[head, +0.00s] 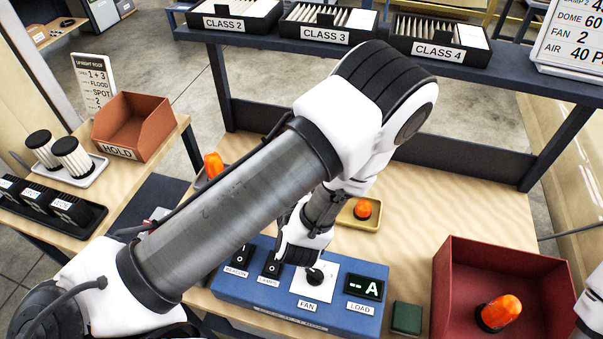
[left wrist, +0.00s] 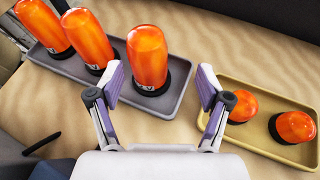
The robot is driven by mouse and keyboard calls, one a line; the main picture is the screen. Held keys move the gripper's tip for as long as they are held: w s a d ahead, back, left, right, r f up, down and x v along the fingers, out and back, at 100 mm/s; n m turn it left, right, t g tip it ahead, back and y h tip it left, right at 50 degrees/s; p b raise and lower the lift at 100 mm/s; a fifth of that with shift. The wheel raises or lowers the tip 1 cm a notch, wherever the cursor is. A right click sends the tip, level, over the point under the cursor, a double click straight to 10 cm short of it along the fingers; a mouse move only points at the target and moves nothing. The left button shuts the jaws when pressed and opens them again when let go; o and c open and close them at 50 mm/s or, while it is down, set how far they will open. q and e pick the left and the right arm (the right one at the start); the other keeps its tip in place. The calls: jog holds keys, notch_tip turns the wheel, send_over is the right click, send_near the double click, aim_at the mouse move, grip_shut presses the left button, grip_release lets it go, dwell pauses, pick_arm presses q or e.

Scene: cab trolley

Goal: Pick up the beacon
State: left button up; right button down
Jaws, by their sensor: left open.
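Three tall orange beacons with black bases stand in a grey tray (left wrist: 181,98) in the left wrist view: one at the left edge (left wrist: 43,25), one in the middle (left wrist: 88,40), one at the right (left wrist: 148,55). My left gripper (left wrist: 160,82) is open and empty, its fingers pointing toward the right beacon, one on each side of it in the picture. Whether they surround it in depth I cannot tell. In the head view my left arm covers the gripper and most of that tray; one beacon (head: 213,164) shows. My right gripper is out of view.
A yellow tray (left wrist: 262,146) with two short orange domes lies right of the grey tray. A red crate (head: 455,290) holds another orange beacon (head: 498,313). A blue control panel (head: 240,290) stands in front, beside a green block (head: 406,317). A dark shelf (head: 450,70) runs behind.

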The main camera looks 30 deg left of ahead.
pick_arm(q)
jog(key=shift+w, duration=0.4)
jog(key=shift+s+a+r+p, duration=0.45)
jog(key=shift+s+a, duration=0.1)
jog(key=shift+s, duration=0.1)
jog(key=shift+w+a+f+p, duration=0.2)
jog(key=shift+a+f+p, duration=0.1)
jog(key=shift+a+p, duration=0.3)
jog(key=x, duration=0.4)
jog(key=shift+d+f, duration=0.2)
jog(key=shift+f, duration=0.2)
jog(key=shift+w+f, duration=0.2)
jog(key=shift+w, duration=0.15)
jog(key=shift+s+d+r, duration=0.1)
jog(key=shift+s+r, duration=0.15)
jog(key=shift+s, duration=0.05)
jog(key=shift+c, duration=1.1)
jog(key=shift+s+r, duration=0.1)
jog(key=shift+s, duration=0.05)
jog(key=c, duration=1.1)
jog(key=shift+c, duration=0.3)
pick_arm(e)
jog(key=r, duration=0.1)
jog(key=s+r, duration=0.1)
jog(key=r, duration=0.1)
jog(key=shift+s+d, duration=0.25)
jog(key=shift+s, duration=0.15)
